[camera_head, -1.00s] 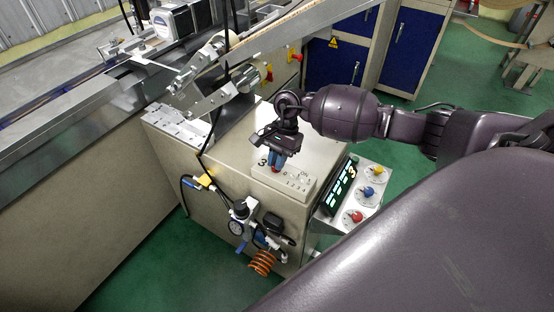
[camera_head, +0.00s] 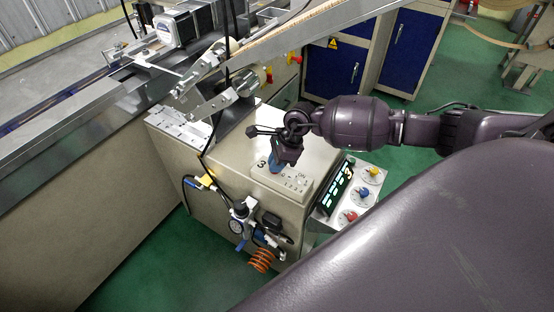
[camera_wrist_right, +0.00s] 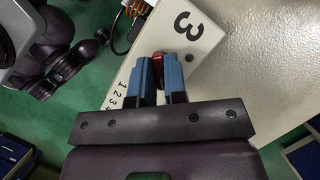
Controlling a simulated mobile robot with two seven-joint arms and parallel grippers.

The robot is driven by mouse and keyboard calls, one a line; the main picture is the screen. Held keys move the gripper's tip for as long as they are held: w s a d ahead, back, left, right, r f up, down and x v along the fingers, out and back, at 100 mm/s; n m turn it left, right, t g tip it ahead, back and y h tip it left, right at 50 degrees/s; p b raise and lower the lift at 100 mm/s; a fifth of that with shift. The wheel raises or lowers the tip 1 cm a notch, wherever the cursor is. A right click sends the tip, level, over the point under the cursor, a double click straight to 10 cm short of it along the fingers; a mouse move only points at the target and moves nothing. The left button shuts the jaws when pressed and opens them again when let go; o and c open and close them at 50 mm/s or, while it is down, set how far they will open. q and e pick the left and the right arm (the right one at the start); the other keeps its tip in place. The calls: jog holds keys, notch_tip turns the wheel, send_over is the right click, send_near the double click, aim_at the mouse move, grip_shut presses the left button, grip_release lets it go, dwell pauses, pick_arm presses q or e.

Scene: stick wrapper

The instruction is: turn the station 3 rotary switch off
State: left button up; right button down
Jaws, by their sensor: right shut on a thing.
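The station 3 switch box (camera_head: 300,188), a low cream box marked "3", sits on top of the beige cabinet; it also shows in the right wrist view (camera_wrist_right: 205,40). My right gripper (camera_head: 274,168) points down at the box's left part, beside the "3". In the right wrist view its blue fingers (camera_wrist_right: 161,72) are shut on the red rotary switch (camera_wrist_right: 158,58). Only a small red part of the switch shows between the fingertips; its pointer direction is hidden. My left gripper is not in view.
A tilted display (camera_head: 336,188) and a panel with yellow, blue and red knobs (camera_head: 360,195) stand right of the box. A regulator with gauge and orange coiled hose (camera_head: 262,260) hangs on the cabinet front. A slanted metal rail (camera_head: 300,40) passes above and behind.

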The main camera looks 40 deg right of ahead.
jog(key=m+p, duration=0.1)
jog(key=m, duration=0.1)
jog(key=m+t+p, duration=0.1)
jog(key=shift+r+m+h+p, duration=0.25)
jog(key=shift+m+h+p, duration=0.05)
jog(key=shift+h, duration=0.1)
jog(key=m+h+p, duration=0.1)
jog(key=m+p, duration=0.1)
jog(key=shift+f+m+t, duration=0.1)
jog(key=shift+m+t, duration=0.3)
jog(key=shift+m, duration=0.3)
pick_arm(q)
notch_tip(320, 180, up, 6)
jog(key=shift+p, duration=0.4)
pick_arm(e)
jog(key=shift+f+m+h, duration=0.1)
jog(key=shift+m+h, duration=0.2)
jog(key=shift+m, duration=0.3)
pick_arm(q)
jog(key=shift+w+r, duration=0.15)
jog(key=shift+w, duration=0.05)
pick_arm(e)
jog(key=c, duration=1.2)
grip_release()
jog(key=shift+t, duration=0.3)
jog(key=shift+o, duration=0.2)
jog(key=shift+s, duration=0.1)
